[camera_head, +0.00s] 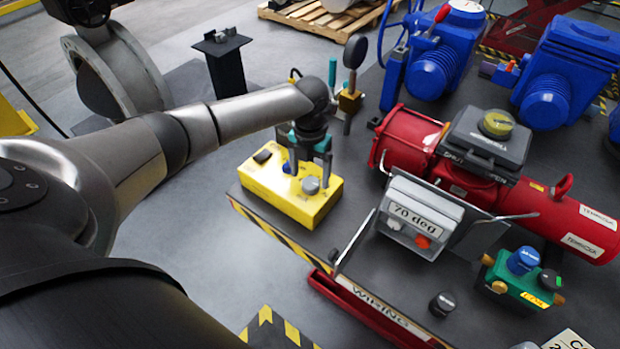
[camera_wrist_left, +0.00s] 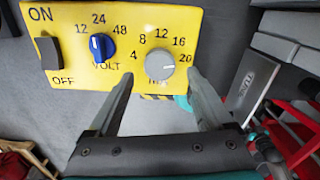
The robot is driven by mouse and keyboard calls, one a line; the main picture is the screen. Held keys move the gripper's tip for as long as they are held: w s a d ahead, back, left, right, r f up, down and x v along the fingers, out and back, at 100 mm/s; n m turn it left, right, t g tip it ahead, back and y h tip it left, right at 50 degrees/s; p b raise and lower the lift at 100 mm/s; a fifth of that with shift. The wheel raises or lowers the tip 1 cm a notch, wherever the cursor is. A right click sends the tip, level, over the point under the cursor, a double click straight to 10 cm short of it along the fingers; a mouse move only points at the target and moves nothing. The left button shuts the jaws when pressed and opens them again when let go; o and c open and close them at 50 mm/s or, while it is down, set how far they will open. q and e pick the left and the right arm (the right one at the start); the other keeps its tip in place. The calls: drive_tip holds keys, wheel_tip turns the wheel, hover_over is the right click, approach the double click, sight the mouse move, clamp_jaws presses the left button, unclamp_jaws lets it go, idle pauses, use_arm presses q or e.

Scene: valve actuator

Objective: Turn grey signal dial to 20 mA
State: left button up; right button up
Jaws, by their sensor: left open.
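The grey signal dial (camera_head: 311,185) is a round knob on top of the yellow box (camera_head: 325,205). In the left wrist view the dial (camera_wrist_left: 160,66) has the marks 4, 8, 12, 16 and 20 around it; I cannot read its pointer clearly. My left gripper (camera_head: 309,167) is above the box, pointing down, with its fingers apart. In the left wrist view the gripper's fingertips (camera_wrist_left: 160,77) appear on either side of the dial's lower part; I cannot tell whether they touch it. My right gripper is not in view.
Beside the dial is a blue volt knob (camera_wrist_left: 102,47) and a black ON/OFF switch (camera_wrist_left: 43,46). Right of the box are a grey unit reading 70 deg (camera_head: 420,215), a red actuator (camera_head: 530,205) and a green box (camera_head: 520,280). A brass fitting (camera_head: 350,100) stands behind.

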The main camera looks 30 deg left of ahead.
sight(310, 184)
use_arm(q)
wheel_tip(310, 184, up, 12)
idle(0.3)
drive_tip(key=shift+r, duration=0.1)
idle(0.3)
